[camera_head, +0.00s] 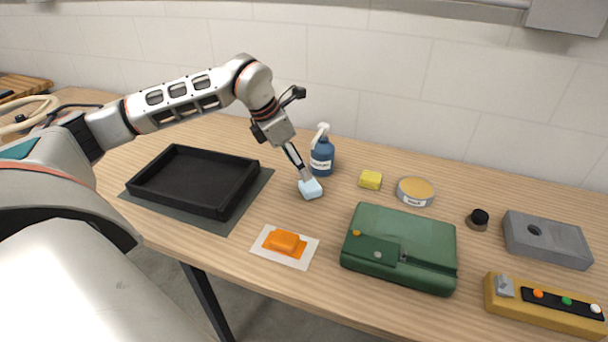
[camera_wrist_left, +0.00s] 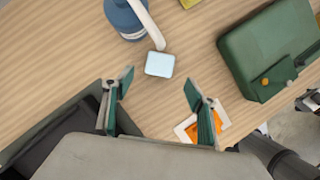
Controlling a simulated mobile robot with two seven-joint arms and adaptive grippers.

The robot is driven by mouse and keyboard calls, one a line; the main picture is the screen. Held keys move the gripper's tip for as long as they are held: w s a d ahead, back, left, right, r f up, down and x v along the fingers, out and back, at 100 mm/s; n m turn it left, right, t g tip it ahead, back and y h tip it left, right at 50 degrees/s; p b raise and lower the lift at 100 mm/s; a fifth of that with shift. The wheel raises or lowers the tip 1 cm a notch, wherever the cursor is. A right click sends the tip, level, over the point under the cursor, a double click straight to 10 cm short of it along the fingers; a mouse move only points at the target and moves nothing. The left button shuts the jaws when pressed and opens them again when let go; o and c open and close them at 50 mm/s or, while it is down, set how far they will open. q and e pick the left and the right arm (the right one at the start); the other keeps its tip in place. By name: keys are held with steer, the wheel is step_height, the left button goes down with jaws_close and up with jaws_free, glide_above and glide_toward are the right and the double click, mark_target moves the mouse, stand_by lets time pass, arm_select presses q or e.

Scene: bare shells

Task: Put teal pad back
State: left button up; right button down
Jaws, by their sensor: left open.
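A small pale blue-teal pad (camera_head: 311,188) lies on the wooden table, in front of the blue spray bottle. It also shows in the left wrist view (camera_wrist_left: 160,64), just beyond my fingertips. My left gripper (camera_head: 302,174) is above the pad, and its fingers hide a little of it in the head view. In the left wrist view the gripper (camera_wrist_left: 157,88) has its two fingers wide apart with nothing between them. Whether a finger touches the pad, I cannot tell. My right gripper is in neither view.
A black tray (camera_head: 163,202) stands left on a dark mat. An orange block on a white card (camera_head: 270,254) lies in front. The spray bottle (camera_head: 322,158) is close behind the pad. A green case (camera_head: 420,233), yellow block (camera_head: 370,180) and round tin (camera_head: 402,196) stand right.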

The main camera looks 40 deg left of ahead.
arm_select(q)
steer(key=shift+v, duration=1.8)
steer(key=shift+s, duration=0.1)
